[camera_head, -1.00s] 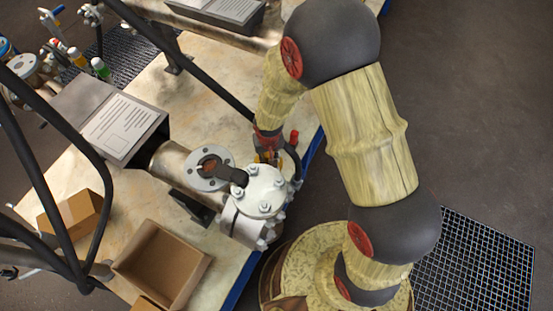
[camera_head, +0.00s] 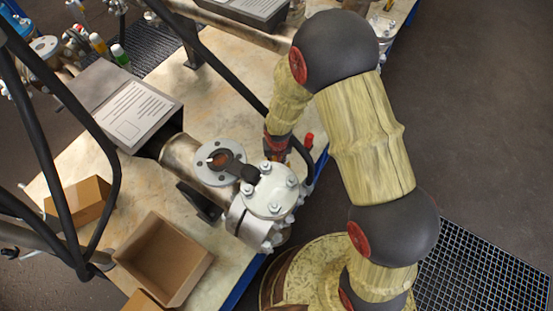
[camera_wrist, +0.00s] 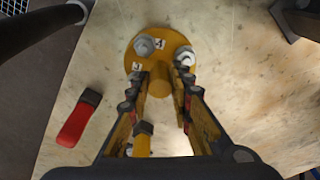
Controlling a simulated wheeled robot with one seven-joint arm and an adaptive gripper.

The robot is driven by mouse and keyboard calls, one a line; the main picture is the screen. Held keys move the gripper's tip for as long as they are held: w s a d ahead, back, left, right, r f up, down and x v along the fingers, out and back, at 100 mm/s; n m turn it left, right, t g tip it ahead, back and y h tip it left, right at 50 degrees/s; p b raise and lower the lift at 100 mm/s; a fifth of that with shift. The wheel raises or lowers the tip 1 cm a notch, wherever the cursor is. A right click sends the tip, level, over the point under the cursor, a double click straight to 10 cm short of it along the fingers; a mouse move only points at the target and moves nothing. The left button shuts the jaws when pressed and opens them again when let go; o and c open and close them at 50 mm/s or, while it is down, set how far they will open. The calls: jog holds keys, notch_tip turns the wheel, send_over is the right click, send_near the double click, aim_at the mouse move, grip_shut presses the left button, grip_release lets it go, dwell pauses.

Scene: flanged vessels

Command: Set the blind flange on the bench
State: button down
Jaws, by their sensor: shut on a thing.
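The blind flange (camera_wrist: 165,42) is a yellow disc with a central stem and numbered marks, with bolts on its face, in the wrist view. My gripper (camera_wrist: 168,88) has its fingers closed on the stem. The bench (camera_wrist: 230,50) spreads under the disc; I cannot tell whether they touch. In the head view my gripper (camera_head: 276,150) is low over the bench (camera_head: 225,115), just behind the white bolted vessel cover (camera_head: 270,190), which hides the flange.
A red-handled item (camera_wrist: 78,120) lies left of the flange. An open grey pipe flange (camera_head: 218,176) is beside the white cover. Bare bench lies behind my gripper.

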jog(key=c, duration=2.1)
grip_release()
jog(key=shift+f, duration=0.15)
jog(key=o, duration=0.4)
jog(key=shift+o, duration=0.6)
